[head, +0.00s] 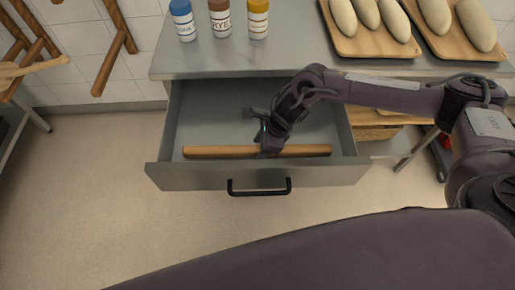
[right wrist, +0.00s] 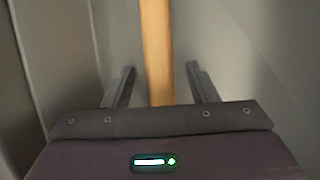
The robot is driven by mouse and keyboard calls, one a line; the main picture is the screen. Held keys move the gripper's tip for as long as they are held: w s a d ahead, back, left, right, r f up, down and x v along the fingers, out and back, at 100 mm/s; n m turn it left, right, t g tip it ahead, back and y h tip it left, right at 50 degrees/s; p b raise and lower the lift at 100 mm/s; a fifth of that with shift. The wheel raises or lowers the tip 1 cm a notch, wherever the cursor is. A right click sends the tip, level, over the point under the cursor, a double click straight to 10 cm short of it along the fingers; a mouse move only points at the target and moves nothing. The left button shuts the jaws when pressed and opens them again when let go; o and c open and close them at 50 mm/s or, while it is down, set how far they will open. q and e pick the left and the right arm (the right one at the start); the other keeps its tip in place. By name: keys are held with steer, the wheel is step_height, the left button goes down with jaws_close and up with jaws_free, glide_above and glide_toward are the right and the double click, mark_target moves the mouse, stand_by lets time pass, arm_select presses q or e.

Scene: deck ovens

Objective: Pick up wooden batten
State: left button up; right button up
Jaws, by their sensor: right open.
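The wooden batten (head: 215,152) is a long, light brown bar lying in the open drawer (head: 190,177), along its front wall. My right gripper (head: 270,146) reaches down into the drawer at the middle of the batten and hides a short part of it. In the right wrist view the batten (right wrist: 156,50) runs between the two fingers of my right gripper (right wrist: 162,86). The fingers stand apart with a gap on each side of the batten. My left gripper is not in view.
The drawer has a black handle (head: 259,188) on its front. The counter (head: 290,54) above holds several labelled jars and wooden trays (head: 372,47) of dough loaves. Wooden peels (head: 115,45) hang on the wall at left. The floor (head: 90,200) in front at left is clear.

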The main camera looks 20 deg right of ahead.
steer(key=shift+c, duration=0.4)
steer(key=c, duration=0.9)
jaws_close()
